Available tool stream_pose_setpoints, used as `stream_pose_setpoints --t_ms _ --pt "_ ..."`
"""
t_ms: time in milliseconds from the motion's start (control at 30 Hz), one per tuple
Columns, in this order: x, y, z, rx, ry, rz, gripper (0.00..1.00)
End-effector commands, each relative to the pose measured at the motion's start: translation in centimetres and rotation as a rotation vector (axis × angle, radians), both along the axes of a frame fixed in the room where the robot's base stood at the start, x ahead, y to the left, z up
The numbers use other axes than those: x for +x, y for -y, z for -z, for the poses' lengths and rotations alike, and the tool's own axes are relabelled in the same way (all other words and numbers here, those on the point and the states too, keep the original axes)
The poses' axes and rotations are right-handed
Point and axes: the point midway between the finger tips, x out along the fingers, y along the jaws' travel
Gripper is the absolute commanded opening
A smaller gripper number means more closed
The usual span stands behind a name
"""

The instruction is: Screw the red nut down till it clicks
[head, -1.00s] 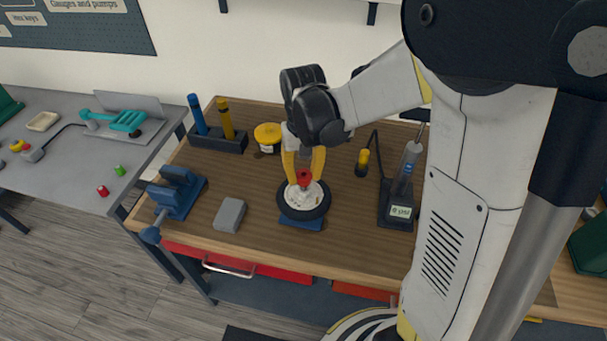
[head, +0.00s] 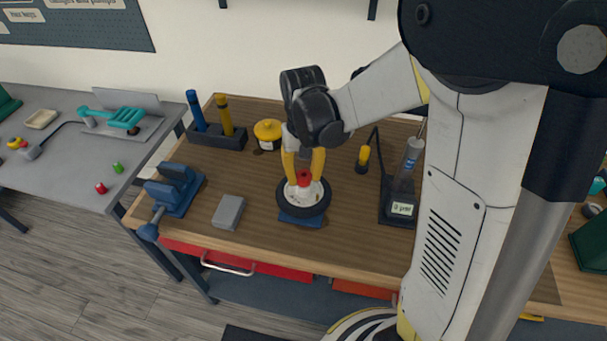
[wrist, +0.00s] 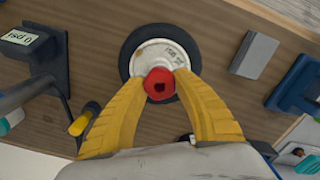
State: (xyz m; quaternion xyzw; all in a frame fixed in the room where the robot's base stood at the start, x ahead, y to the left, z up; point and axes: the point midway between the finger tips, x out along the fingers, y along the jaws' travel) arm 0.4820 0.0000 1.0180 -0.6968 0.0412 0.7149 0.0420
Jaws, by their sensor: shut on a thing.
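The red nut (head: 304,178) sits at the middle of a small wheel with a black tyre and a pale hub (head: 311,195). The wheel lies flat on a blue stand (head: 301,219) on the wooden bench. In the wrist view the red nut (wrist: 159,84) shows a dark hole in its top, with the tyre (wrist: 128,50) around the hub behind it. My gripper (head: 303,172) points down over the wheel. Its yellow fingers are shut on the nut from both sides, as the wrist view also shows. How far down the nut sits on its thread cannot be told.
A grey block (head: 228,212) and a blue vise (head: 174,190) stand left of the wheel. A yellow-lidded tub (head: 267,134) and a holder with blue and yellow tools (head: 217,137) are behind. A pump with a gauge (head: 402,195) stands to the right.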

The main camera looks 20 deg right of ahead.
Motion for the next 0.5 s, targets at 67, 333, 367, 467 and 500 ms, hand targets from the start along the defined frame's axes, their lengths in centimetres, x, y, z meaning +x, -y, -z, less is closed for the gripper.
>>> stream_pose_setpoints --t_ms 67,333,367,467,500 --pt "0.00 0.00 0.30 0.000 0.000 0.000 0.07" --pt "0.00 0.00 0.71 0.000 0.000 0.000 0.49" --pt "0.00 0.00 0.69 0.000 0.000 0.000 0.57" --pt "0.00 0.00 0.68 0.000 0.000 0.000 0.57" --pt "0.00 0.00 0.67 0.000 0.000 0.000 0.57"
